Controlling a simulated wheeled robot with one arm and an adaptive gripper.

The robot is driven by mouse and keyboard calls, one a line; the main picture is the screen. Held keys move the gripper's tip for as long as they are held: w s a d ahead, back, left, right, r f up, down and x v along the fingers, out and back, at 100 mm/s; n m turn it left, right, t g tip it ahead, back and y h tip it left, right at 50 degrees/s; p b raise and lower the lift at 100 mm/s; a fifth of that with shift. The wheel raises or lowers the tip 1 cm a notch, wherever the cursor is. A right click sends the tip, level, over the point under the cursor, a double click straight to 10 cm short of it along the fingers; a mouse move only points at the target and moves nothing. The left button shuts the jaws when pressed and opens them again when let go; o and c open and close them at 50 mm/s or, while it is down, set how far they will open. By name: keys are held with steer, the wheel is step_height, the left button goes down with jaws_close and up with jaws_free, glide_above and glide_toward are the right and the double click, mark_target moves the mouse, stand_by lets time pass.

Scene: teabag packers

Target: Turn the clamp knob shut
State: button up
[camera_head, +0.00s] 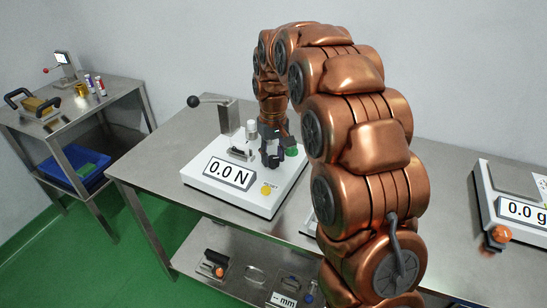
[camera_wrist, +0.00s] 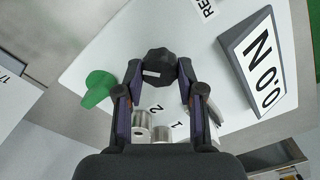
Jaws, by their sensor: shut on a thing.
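A black faceted clamp knob (camera_wrist: 157,66) with a small white mark sits between my fingertips in the wrist view. My gripper (camera_wrist: 158,74) is shut on it, one finger on each side. In the head view my gripper (camera_head: 271,158) reaches down over the white tester (camera_head: 230,195), whose display (camera_head: 229,173) reads 0.0 N. There the dark knob is hard to tell from the fingers. Two metal cylinders (camera_wrist: 141,125) stand near labels 1 and 2 below the knob in the wrist view.
A scale (camera_head: 510,200) stands far right. The steel bench (camera_head: 150,165) is bare left of the tester.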

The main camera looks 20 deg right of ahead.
mark_target(273, 158)
steer(key=m, duration=0.3)
steer(key=shift+m, duration=0.3)
steer(key=shift+m+b, duration=0.3)
steer(key=shift+m, duration=1.6)
steer(key=o, duration=1.1)
steer(key=shift+o, duration=0.2)
step_height(273, 158, up, 12)
